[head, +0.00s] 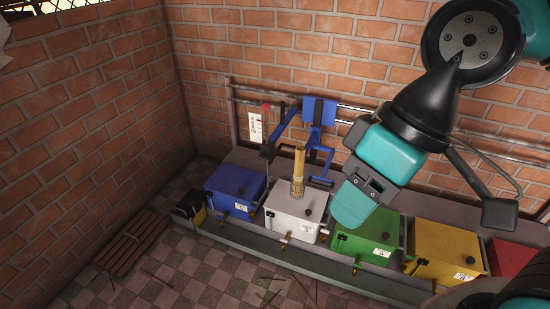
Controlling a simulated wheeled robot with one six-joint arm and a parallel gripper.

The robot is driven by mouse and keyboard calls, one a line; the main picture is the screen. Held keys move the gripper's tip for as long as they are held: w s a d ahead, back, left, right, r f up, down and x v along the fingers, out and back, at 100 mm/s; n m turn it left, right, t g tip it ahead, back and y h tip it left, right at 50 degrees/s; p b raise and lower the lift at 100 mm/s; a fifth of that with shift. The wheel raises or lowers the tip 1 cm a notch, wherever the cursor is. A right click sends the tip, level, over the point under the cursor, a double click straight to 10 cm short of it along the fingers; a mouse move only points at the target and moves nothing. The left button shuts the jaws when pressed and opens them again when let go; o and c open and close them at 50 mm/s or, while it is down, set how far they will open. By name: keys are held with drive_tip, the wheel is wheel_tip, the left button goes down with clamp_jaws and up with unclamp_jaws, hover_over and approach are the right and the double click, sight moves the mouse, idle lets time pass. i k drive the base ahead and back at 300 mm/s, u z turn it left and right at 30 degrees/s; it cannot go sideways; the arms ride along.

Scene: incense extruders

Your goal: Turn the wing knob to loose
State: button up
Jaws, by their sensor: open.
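No wing knob can be told for certain at this size. Small brass-coloured fittings show low on the fronts of the boxes, one by the white box (284,241) and one by the green box (355,267). Dark round knobs sit on the boxes, one on the white box (306,211) and one on the green box (386,239). My gripper (352,208) is at the end of my teal and black arm and covers the back left of the green box. It appears empty, and its fingertips cannot be made out clearly.
A blue box (234,185) stands left of the white one, and a yellow box (443,250) and a red box (510,256) stand to the right. A yellowish upright cylinder (299,170) rises from the white box. Blue brackets (319,110) hang on wall rails behind. Checkered floor lies in front.

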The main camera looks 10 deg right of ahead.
sight(262, 157)
drive_tip(key=k, duration=1.3)
drive_tip(key=u, duration=0.6)
drive_tip(key=i, duration=0.6)
drive_tip(key=u, duration=1.2)
drive_tip(key=i, duration=1.65)
drive_tip(key=z, duration=1)
drive_tip(key=i, duration=0.85)
drive_tip(key=z, duration=0.9)
